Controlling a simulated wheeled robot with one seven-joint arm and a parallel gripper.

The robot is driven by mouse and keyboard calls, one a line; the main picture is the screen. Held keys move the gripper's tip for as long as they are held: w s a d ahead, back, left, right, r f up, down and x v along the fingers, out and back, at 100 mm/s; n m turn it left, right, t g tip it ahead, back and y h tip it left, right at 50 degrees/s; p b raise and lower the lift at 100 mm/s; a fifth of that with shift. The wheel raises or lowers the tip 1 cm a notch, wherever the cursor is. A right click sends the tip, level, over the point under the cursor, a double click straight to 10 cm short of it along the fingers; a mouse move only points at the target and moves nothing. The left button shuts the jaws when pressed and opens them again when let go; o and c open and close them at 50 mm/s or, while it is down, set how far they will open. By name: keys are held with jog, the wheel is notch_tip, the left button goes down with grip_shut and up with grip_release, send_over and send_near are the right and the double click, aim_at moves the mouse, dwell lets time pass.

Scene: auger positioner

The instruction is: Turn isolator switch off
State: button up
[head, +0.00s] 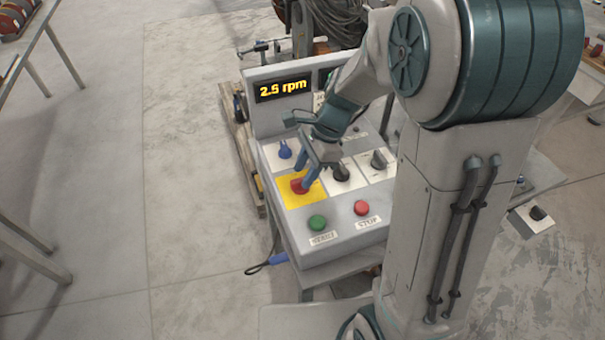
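A red rotary switch (299,187) sits on a yellow plate (290,200) on the sloped top of a grey control box. It looks like the isolator switch; I can read no label on it. My gripper (306,180) points down at it from above, with its blue-green fingers at the red knob, one toward each side. The fingers partly hide the knob. I cannot tell whether they press on it or stand a little apart from it. The display (284,89) at the back of the box is lit and reads 2.5 rpm.
A blue knob (285,150) and dark knobs (341,172) (379,159) sit close around the gripper. A green button (317,222) and a red stop button (361,208) are at the front.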

jog(key=shift+x, duration=0.85)
grip_shut()
